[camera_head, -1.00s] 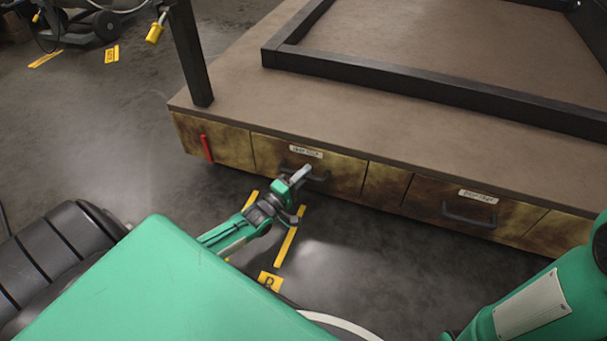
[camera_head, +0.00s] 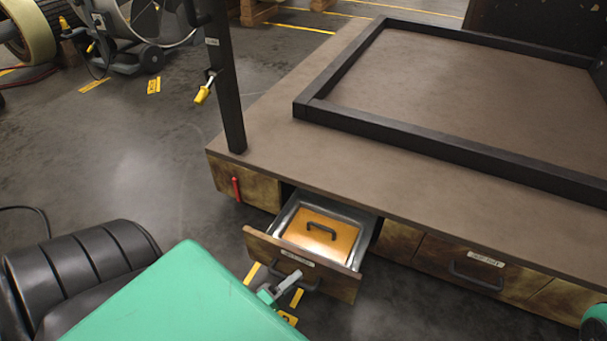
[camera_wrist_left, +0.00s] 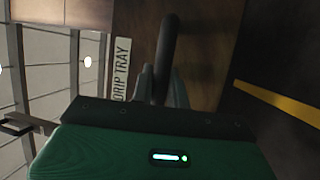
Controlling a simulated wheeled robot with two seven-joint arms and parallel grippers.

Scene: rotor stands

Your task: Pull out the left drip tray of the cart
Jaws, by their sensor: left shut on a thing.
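The left drip tray (camera_head: 352,285) of the cart (camera_head: 262,140) stands pulled part way out, its front panel well clear of the cart's side. Inside its metal walls lies an orange-brown plate (camera_head: 322,236) with a dark handle on top. My left gripper (camera_head: 284,286) is at the tray's front handle; in the left wrist view the gripper (camera_wrist_left: 160,88) is shut on that dark bar handle (camera_wrist_left: 168,45), beside the "DRIP TRAY" label (camera_wrist_left: 121,68). The right drip tray (camera_head: 470,267) is flush in the cart. My right gripper is not in view.
A red handle (camera_head: 236,189) sits on the cart's left front panel. A dark post (camera_head: 227,90) rises from the cart's corner. A wheeled machine (camera_head: 135,40) stands at the back left.

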